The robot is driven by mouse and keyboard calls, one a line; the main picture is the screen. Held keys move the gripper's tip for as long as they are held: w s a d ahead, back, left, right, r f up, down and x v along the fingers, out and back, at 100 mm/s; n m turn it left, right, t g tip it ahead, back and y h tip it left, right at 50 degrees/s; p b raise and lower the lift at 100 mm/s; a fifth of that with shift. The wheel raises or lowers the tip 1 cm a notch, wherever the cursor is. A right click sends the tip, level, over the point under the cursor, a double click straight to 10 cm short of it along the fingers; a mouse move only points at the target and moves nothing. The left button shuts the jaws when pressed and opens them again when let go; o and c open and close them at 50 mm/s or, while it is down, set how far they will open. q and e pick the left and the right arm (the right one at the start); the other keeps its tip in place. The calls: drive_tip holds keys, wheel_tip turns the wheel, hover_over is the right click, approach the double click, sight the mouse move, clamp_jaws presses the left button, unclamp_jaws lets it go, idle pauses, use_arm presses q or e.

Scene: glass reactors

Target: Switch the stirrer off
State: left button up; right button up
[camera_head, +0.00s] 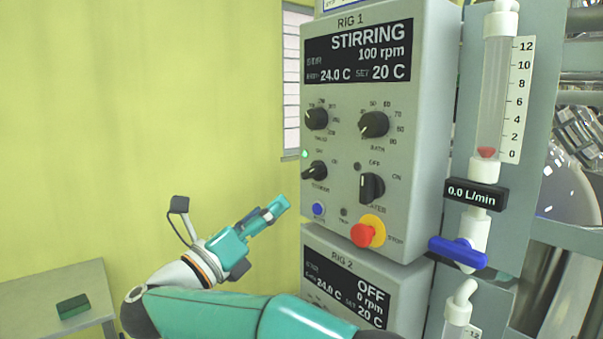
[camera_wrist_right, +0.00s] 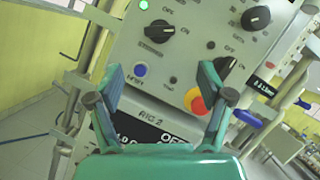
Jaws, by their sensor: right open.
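The RIG 1 control box (camera_head: 432,120) shows "STIRRING", 100 rpm on its display (camera_head: 358,55). The black stirrer knob (camera_head: 314,171) is at the lower left of its panel, with a green light (camera_head: 304,154) lit above it. In the right wrist view, the knob (camera_wrist_right: 158,31) lies ahead of the fingers, between them sideways; its exact pointing is hard to read. My right gripper (camera_head: 272,209) is open and empty, left of and below the knob, apart from the panel. Its spread fingers show in the right wrist view (camera_wrist_right: 160,88). My left gripper is not in view.
A water-heater-like dark knob (camera_head: 371,187), blue button (camera_head: 318,209) and red stop button on yellow (camera_head: 368,232) sit near the stirrer knob. RIG 2 box (camera_head: 400,290) is below, reading "OFF". A flowmeter (camera_head: 493,90) with blue valve handle (camera_head: 458,252) stands right.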

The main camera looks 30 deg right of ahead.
sight(308, 176)
drive_tip(key=p+x, duration=0.4)
drive_tip(key=x, duration=0.7)
drive_tip(key=shift+r, duration=0.15)
drive_tip(key=shift+w+d, duration=0.2)
drive_tip(key=shift+d, duration=0.25)
